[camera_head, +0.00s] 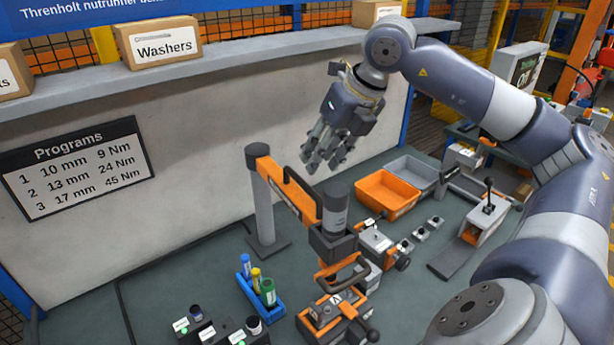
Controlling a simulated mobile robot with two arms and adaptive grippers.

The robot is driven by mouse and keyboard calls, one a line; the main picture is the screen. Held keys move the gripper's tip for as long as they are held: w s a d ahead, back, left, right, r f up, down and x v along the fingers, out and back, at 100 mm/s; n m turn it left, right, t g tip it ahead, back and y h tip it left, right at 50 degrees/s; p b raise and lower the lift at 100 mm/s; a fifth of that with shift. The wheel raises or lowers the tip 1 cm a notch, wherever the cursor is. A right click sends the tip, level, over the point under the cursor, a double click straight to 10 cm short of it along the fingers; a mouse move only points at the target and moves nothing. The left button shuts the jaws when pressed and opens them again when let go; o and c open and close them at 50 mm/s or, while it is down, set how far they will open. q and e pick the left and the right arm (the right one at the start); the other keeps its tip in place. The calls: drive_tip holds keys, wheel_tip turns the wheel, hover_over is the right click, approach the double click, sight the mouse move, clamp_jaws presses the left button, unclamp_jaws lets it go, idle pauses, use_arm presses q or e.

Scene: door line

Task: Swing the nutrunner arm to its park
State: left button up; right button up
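The nutrunner arm (291,194) is an orange beam on a grey post (263,208) that stands on the bench. It reaches right and toward me. At its end hangs a dark grey nutrunner (334,213) with a looped handle (348,275), above an orange and grey fixture (336,316). My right gripper (323,162) is above and behind the beam, clear of it, fingers pointing down and spread, with nothing between them. My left gripper is not in view. I cannot tell which spot is the park.
An orange bin (388,192) and a grey bin (411,172) sit behind right. A blue socket holder (262,294) stands front left of the nutrunner. A lever device (486,215) is at right. A shelf (225,60) runs above the back panel. The bench's left part is mostly clear.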

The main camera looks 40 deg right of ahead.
sight(305, 183)
drive_tip(key=x, duration=0.5)
drive_tip(key=shift+w, duration=0.1)
drive_tip(key=shift+p+x, duration=0.5)
drive_tip(key=shift+x, duration=0.55)
drive_tip(key=shift+f, duration=0.15)
drive_tip(key=shift+w, duration=0.15)
drive_tip(key=c, duration=0.7)
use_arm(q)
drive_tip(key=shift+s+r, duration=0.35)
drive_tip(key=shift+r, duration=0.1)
use_arm(e)
clamp_jaws()
